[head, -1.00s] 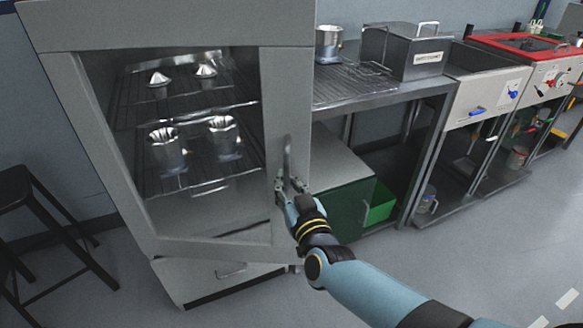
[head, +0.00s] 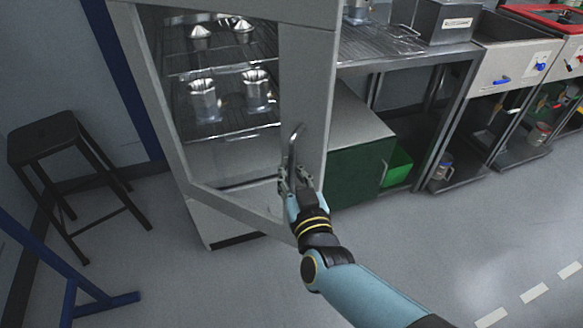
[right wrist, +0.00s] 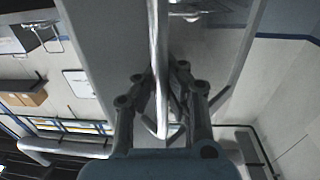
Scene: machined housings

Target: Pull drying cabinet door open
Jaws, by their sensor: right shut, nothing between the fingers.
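The drying cabinet door (head: 308,90) is a grey frame around a large window. It stands ajar, its handle side swung out from the cabinet body (head: 225,222). A vertical metal bar handle (head: 296,140) is on the door's right side. My right gripper (head: 291,180) is at the lower end of this handle, its fingers shut. In the right wrist view the handle (right wrist: 156,55) runs down in line with the fingers (right wrist: 160,78). I cannot tell whether they touch it; no firm hold shows. My left gripper is not in view.
Metal cups (head: 204,100) stand on wire shelves inside the cabinet. A black stool (head: 45,140) and a blue frame (head: 70,298) are at the left. A steel bench (head: 400,52) with a green cabinet (head: 352,178) below is at the right. The floor in front is clear.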

